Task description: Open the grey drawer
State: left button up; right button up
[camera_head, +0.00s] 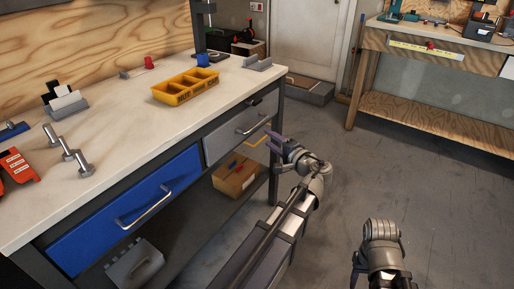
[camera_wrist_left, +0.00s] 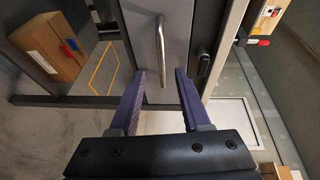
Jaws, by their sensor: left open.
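The grey drawer (camera_head: 232,137) is at the right end of the workbench front and looks closed, its face in line with the blue drawer. Its silver bar handle (camera_head: 254,126) also shows in the left wrist view (camera_wrist_left: 160,45), running upright in the picture. My left gripper (camera_head: 274,143) is in front of the bench's right end. In the left wrist view its two purple fingers (camera_wrist_left: 161,72) are open and empty, with the handle's lower end lined up between them; they look short of gripping it. My right gripper (camera_head: 358,268) is partly hidden by its own wrist at the bottom.
The blue drawer (camera_head: 128,205) with a silver handle is to the left. A cardboard box (camera_head: 235,178) stands on the lower shelf. A yellow bin (camera_head: 186,86) and metal parts are on the bench top (camera_head: 125,105). The grey floor (camera_head: 430,170) to the right is clear.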

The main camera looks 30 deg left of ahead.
aim_at(257, 124)
pick_arm(q)
jog(key=w+a+b, duration=0.1)
jog(key=w+a, duration=0.1)
jog(key=a, duration=0.1)
jog(key=w+a+m+t+y+b, duration=0.1)
jog(key=w+a, duration=0.1)
jog(key=a, duration=0.1)
jog(key=w+a+y+b, duration=0.1)
jog(key=w+a, duration=0.1)
jog(key=a, duration=0.1)
jog(key=shift+f+m+t+b, duration=0.3)
jog(key=shift+m+t+b, duration=0.1)
pick_arm(e)
notch_tip(257, 124, down, 6)
pick_arm(q)
grip_shut()
dwell(1.3)
